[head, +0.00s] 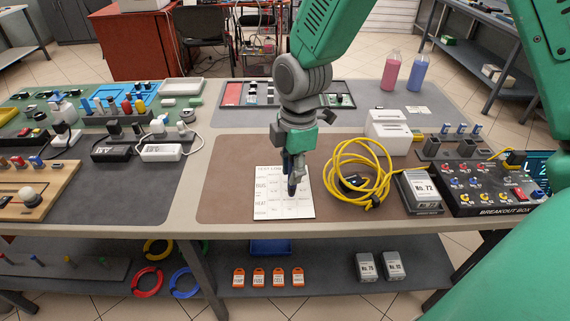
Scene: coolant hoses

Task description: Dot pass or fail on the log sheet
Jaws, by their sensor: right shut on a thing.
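The white log sheet (269,204) lies on the brown mat, with printed rows headed "TEST LOG". My right gripper (292,172) hangs over the right part of the sheet, fingers pointing down. It is shut on a slim dark pen (292,189), largely hidden between the fingers. The pen's lower end is over the sheet; I cannot tell whether it touches the paper. The gripper hides part of the sheet's right columns. My left gripper is not in view.
A coiled yellow cable (356,196) lies just right of the sheet, beside a grey box marked No. 72 (420,188). A breakout box (492,180) stands further right. Black and white adapters (160,152) are to the left. Bare mat lies left of the sheet.

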